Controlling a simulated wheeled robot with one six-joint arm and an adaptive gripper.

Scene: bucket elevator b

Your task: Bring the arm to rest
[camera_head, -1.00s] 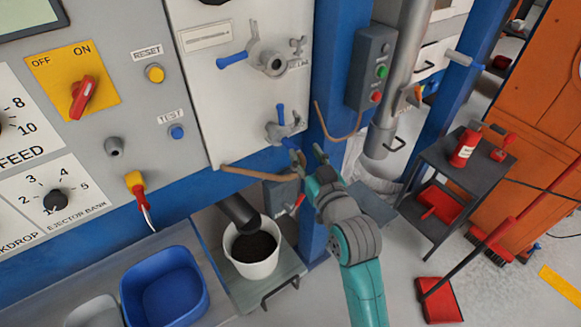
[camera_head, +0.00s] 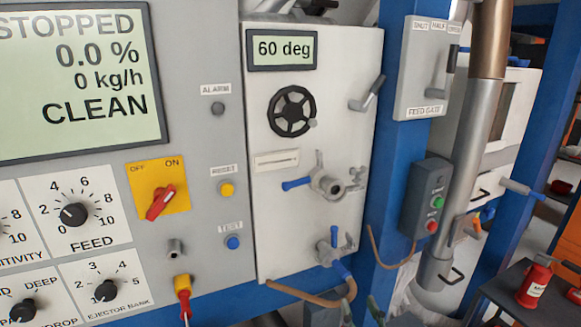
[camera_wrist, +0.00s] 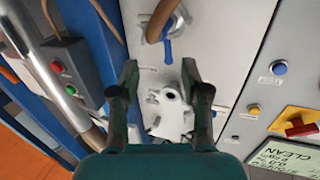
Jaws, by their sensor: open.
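My gripper (camera_head: 361,312) shows only as two fingertips at the bottom edge of the head view; the rest of my arm is out of that frame. In the wrist view my gripper (camera_wrist: 160,76) is open, with nothing between its green fingers. Beyond the fingers is a grey valve fitting (camera_wrist: 172,112) on the light cabinet panel, and a brown hose (camera_wrist: 158,20) with a blue part at the top. In the head view the fingertips are just below and right of the lower valve with blue handles (camera_head: 335,248). I see no contact with it.
The cabinet (camera_head: 350,120) carries a handwheel (camera_head: 291,111) and an upper valve (camera_head: 327,184). A blue post (camera_head: 385,180) stands close right, with a red-green button box (camera_head: 427,200). The control panel screen (camera_head: 75,75) reads STOPPED and CLEAN. A red bottle (camera_head: 534,284) stands at lower right.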

